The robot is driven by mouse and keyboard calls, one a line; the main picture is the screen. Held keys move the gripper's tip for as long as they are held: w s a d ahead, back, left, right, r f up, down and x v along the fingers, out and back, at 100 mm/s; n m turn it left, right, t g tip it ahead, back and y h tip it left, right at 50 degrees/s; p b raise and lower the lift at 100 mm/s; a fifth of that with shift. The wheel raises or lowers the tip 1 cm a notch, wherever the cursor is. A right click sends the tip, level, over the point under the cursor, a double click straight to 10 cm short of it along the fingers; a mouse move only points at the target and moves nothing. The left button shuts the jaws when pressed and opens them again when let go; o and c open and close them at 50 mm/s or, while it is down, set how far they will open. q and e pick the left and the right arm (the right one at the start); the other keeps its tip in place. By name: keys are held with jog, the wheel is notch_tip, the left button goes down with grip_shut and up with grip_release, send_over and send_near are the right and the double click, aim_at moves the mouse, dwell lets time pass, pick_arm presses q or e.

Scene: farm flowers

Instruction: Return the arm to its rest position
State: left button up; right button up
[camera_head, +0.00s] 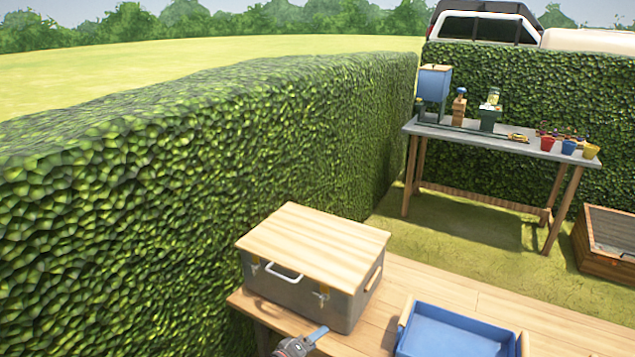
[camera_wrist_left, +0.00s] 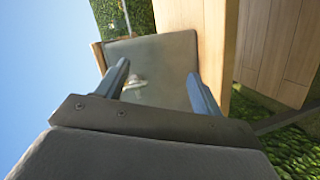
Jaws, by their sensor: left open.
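My left gripper (camera_head: 312,338) is at the bottom edge of the head view, in front of and below the grey box; only its tip area shows there. In the left wrist view its two fingers (camera_wrist_left: 158,70) stand wide apart with nothing between them. The grey box (camera_head: 300,302) has a closed wooden lid (camera_head: 315,243), a white front handle (camera_head: 284,272) and latches. In the left wrist view the box's grey side (camera_wrist_left: 160,60) lies beyond the fingers, which appear clear of it. My right gripper is not in view.
The box stands on a wooden table (camera_head: 384,300) beside a blue tray (camera_head: 455,335) with wooden ends. A tall hedge (camera_head: 190,170) runs along the left. A grey-topped bench (camera_head: 480,135) with pots and a blue container (camera_head: 434,85) stands behind. A wooden planter (camera_head: 600,240) is at the right.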

pick_arm(q)
jog(key=s+a+f+m+g+y, duration=0.2)
jog(key=s+a+m+g+y, duration=0.4)
jog(key=s, duration=0.7)
jog(key=s+a+f+m+g+y, duration=0.1)
jog(key=s+a+m+g+y, duration=0.15)
jog(key=s+a, duration=0.75)
jog(key=s+f, duration=0.2)
jog(key=s, duration=0.5)
jog(key=s+d+f+g, duration=0.1)
jog(key=s+f, duration=0.2)
jog(key=s, duration=0.3)
jog(key=shift+s+d+n+y, duration=0.15)
jog(key=shift+s+n+y, duration=0.2)
jog(key=shift+s+n, duration=0.1)
jog(key=shift+w+g, duration=0.1)
jog(key=shift+g, duration=0.15)
